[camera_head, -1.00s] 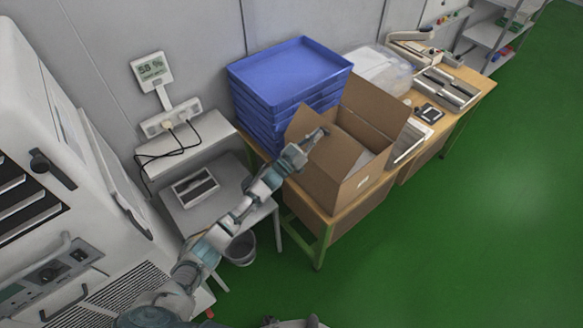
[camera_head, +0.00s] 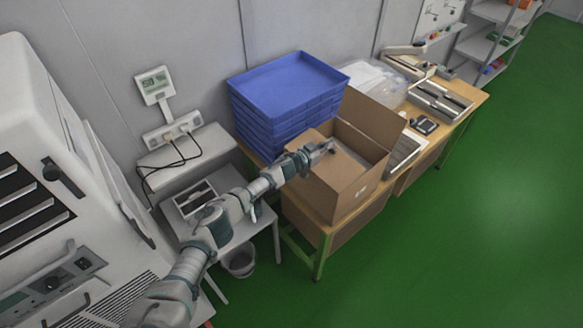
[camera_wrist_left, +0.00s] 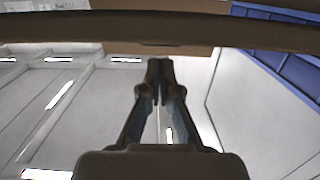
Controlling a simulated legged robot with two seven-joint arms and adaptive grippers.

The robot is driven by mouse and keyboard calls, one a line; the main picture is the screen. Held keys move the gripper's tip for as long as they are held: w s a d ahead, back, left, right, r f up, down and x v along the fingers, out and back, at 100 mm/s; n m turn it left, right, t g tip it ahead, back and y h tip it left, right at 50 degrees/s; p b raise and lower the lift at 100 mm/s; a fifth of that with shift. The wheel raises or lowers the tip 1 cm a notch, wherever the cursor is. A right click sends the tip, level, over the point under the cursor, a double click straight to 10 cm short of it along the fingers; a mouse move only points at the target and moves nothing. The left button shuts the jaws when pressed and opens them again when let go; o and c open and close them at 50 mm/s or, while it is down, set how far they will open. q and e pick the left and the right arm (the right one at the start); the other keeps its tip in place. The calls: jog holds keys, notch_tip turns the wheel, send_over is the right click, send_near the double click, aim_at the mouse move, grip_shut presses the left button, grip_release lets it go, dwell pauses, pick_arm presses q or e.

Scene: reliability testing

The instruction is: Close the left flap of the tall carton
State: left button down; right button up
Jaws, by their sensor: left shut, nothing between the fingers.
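The tall carton (camera_head: 347,203) stands open on the near end of the wooden table. Its left flap (camera_head: 312,138) is at the carton's left side, partly hidden by my arm; its exact angle is hard to tell. The back flap (camera_head: 372,116) stands up. My left gripper (camera_head: 331,147) is shut and empty, reaching over the carton's left side above the opening. In the left wrist view, my shut fingers (camera_wrist_left: 160,68) point toward a brown cardboard edge (camera_wrist_left: 160,32) crossing the top; contact cannot be told. My right gripper is not in view.
A stack of blue trays (camera_head: 288,88) stands close behind and left of the carton. A small grey table (camera_head: 238,222) is under my left arm, with a bin (camera_head: 240,263) below. Grey devices (camera_head: 440,101) occupy the table's far end. Green floor (camera_head: 480,220) is clear at right.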

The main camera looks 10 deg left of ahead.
pick_arm(q)
jog(key=shift+w+f, duration=0.15)
jog(key=shift+w, duration=0.05)
jog(key=shift+w+d+f, duration=0.1)
jog(key=shift+w+f, duration=0.05)
jog(key=shift+f, duration=0.35)
jog(key=shift+w+d+f, duration=0.1)
jog(key=shift+d+f, duration=0.1)
jog(key=shift+d, duration=0.4)
jog(key=shift+a, duration=0.3)
